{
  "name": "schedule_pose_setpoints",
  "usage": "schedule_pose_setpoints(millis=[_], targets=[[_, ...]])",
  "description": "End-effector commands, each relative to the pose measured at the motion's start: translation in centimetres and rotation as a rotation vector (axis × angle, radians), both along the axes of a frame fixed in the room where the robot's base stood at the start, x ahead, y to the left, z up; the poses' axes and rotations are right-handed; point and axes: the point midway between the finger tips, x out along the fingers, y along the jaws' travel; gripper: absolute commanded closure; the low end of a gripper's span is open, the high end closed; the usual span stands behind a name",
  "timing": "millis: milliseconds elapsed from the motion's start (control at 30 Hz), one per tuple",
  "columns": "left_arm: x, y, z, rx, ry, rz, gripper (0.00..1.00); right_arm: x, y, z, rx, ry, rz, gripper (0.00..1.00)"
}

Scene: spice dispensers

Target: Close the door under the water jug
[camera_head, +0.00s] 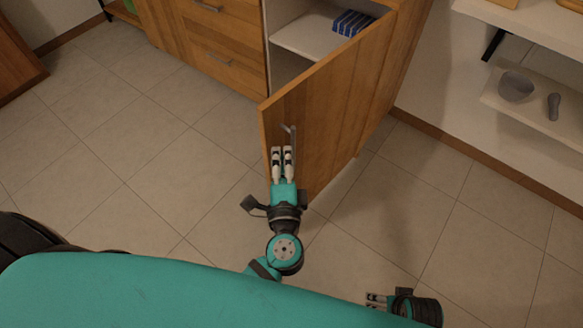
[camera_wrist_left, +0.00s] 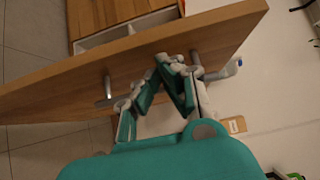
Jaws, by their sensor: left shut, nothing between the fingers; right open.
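The wooden cabinet door (camera_head: 335,100) stands open, swung out from the cabinet, with a metal bar handle (camera_head: 292,133) on its outer face. My left gripper (camera_head: 282,150) is at the door's outer face, beside the handle. In the left wrist view, the left gripper (camera_wrist_left: 170,62) has its fingertips together near the door (camera_wrist_left: 60,88), between the ends of the handle (camera_wrist_left: 108,88). I cannot tell whether the fingers touch the door. My right gripper (camera_head: 372,301) is low in the head view, open and away from the door. No water jug is in view.
The open cabinet holds a white shelf (camera_head: 300,38) with a blue striped item (camera_head: 352,22) on it. Drawers (camera_head: 220,45) are at its left. A wall shelf at right carries a grey bowl (camera_head: 516,86) and a pestle-like item (camera_head: 553,106). The tiled floor (camera_head: 130,130) is clear.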

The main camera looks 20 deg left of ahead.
Motion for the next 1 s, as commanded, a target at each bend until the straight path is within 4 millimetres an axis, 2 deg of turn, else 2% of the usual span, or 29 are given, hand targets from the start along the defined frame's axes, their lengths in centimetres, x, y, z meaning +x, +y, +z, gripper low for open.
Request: schedule_pose_setpoints(millis=[133, 500, 633, 767, 933, 1000], targets=[[0.3, 0.7, 0.0, 0.001, -0.001, 0.000, 1.00, 0.0, 0.0, -0.3, 0.000, -0.001, 0.000, 0.09], [0.4, 0.9, 0.0, 0.000, -0.001, -0.001, 1.00, -0.1, 0.0, -0.4, 0.001, 0.000, 0.001, 0.09], [0.6, 1.6, 0.0, 0.003, -0.001, -0.016, 1.00, -0.1, 0.0, -0.4, 0.001, 0.000, 0.001, 0.09], [1.4, 3.5, 0.1, 0.006, -0.003, -0.053, 1.00, -0.1, 0.0, -0.4, 0.001, 0.001, 0.001, 0.09], [3.4, 7.4, 0.1, 0.010, -0.003, -0.136, 1.00, 0.0, 0.1, -0.2, 0.001, 0.002, 0.000, 0.09], [4.4, 9.2, 0.1, 0.011, -0.005, -0.175, 1.00, 0.2, 0.0, 0.6, 0.001, -0.005, -0.001, 0.09]])
